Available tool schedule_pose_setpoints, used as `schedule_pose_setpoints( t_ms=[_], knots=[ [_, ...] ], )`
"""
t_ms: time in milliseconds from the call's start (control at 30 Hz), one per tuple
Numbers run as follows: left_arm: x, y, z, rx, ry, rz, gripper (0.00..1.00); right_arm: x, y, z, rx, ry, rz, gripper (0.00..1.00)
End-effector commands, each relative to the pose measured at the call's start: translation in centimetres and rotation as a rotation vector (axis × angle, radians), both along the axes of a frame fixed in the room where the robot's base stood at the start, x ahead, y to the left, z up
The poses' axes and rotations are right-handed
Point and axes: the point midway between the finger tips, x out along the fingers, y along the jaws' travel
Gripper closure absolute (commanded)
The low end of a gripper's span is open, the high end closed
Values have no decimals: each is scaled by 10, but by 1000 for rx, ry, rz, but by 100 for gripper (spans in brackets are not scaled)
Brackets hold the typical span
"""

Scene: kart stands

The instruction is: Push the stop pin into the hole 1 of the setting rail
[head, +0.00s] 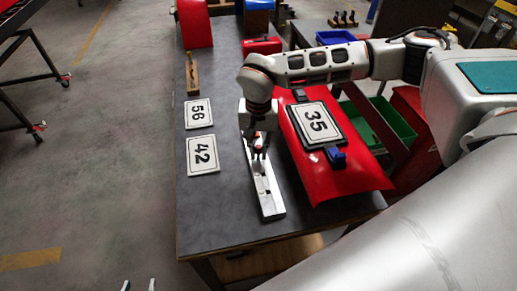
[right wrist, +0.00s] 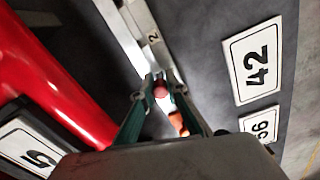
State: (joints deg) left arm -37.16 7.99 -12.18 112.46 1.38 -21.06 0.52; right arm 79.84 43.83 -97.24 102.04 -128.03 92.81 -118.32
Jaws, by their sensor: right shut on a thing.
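The setting rail (head: 270,205) is a long pale metal bar lying on the dark table, left of the red panel. In the right wrist view the rail (right wrist: 138,22) runs diagonally and bears a mark "2". My right gripper (head: 259,153) is over the rail, pointing down. In the right wrist view its fingertips (right wrist: 159,80) are closed around the stop pin, whose red round end (right wrist: 160,91) shows between them. The pin's lower end is hidden, and I cannot tell whether it is in a hole. My left gripper (head: 139,285) shows only two separated fingertips at the bottom edge, empty.
Number plates 56 (head: 199,113) and 42 (head: 203,154) lie left of the rail. A red panel (head: 340,181) with plate 35 (head: 316,122) and a blue clamp (head: 336,157) lies to the right. An orange piece (right wrist: 178,124) is close to the gripper. A wooden block (head: 192,78) stands further back.

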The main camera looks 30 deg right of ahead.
Motion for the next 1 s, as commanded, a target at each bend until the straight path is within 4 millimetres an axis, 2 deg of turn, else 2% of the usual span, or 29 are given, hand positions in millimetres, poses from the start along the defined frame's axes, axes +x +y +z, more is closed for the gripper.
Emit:
schedule_pose_setpoints(
  t_ms=[67, 100, 133, 167, 567, 733, 1000],
  knots=[
    [0, 0, -1, 0, 0, 0, 60, 0, 0, -2, 0, 0, 0, 100],
    [0, 0, -1, 0, 0, 0, 60, 0, 0, -2, 0, 0, 0, 76],
    [0, 0, -1, 0, 0, 0, 60, 0, 0, -1, 0, 0, 0, 69],
    [0, 0, -1, 0, 0, 0, 60, 0, 0, -1, 0, 0, 0, 67],
    [-1, 1, -2, 3, 2, -1, 60, 0, 0, 3, 0, -1, 0, 67],
    [-1, 0, -1, 1, 2, 0, 60, 1, 0, 27, 0, -4, 0, 67],
    [0, 0, -1, 1, 1, 0, 60, 1, 0, 82, 0, -4, 0, 67]
  ],
)
